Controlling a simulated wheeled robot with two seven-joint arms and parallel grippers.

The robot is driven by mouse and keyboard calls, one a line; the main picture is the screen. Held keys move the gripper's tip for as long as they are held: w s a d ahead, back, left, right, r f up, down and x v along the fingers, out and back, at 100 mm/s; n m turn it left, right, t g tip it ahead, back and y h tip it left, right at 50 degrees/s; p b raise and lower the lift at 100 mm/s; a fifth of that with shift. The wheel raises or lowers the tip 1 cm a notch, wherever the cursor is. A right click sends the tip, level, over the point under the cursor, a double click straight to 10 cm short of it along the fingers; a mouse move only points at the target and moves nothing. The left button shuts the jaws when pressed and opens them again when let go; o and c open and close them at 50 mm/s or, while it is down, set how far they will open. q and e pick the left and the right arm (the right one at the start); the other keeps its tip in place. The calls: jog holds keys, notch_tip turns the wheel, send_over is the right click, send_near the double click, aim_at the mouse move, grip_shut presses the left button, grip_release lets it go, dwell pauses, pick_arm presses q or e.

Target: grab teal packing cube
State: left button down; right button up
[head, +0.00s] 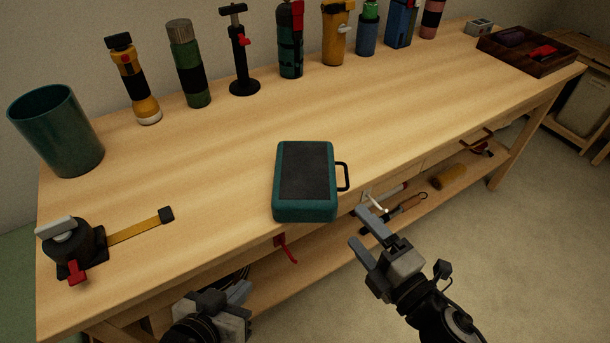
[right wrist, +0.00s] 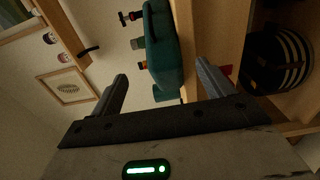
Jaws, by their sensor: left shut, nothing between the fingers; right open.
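The teal packing cube (head: 305,180), with a dark grey top panel and a black side handle, lies flat on the wooden workbench (head: 225,150) near its front edge. It also shows in the right wrist view (right wrist: 165,55), ahead of and between the open fingers. My right gripper (head: 363,232) is open and empty, in front of the bench edge, to the lower right of the cube and apart from it. My left gripper (head: 240,298) is shut and empty at the bottom of the head view, below and in front of the bench edge, left of the cube.
A tape measure (head: 75,245) lies at the front left, with a teal bin (head: 57,130) behind it. A flashlight (head: 135,80), a green bottle (head: 188,65) and several other items line the back. A dark tray (head: 530,50) is far right. The tabletop around the cube is clear.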

aim_at(336, 206)
jog(key=x, duration=0.8)
jog(key=shift+s+f, duration=0.1)
jog(key=shift+f, duration=0.1)
jog(key=c, duration=1.3)
